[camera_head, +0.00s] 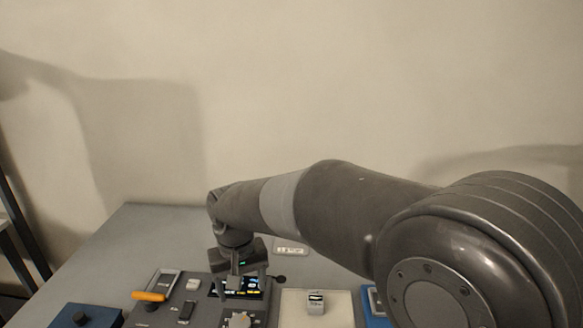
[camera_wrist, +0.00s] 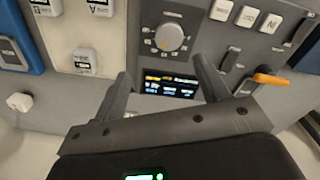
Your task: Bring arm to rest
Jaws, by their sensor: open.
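My gripper (camera_head: 241,281) hangs from my arm over a dark control panel on the table, in the head view. In the wrist view my gripper (camera_wrist: 160,80) has its two fingers spread apart with nothing between them. Beyond the fingertips are a lit display (camera_wrist: 170,84) and a round grey knob (camera_wrist: 169,37) on the panel. The display (camera_head: 252,291) also shows behind the fingers in the head view. Whether the fingers touch the panel cannot be told.
An orange handle (camera_head: 149,296) sits on the panel's left part. A blue box (camera_head: 88,317) is at the front left. The table's back left (camera_head: 150,228) is bare.

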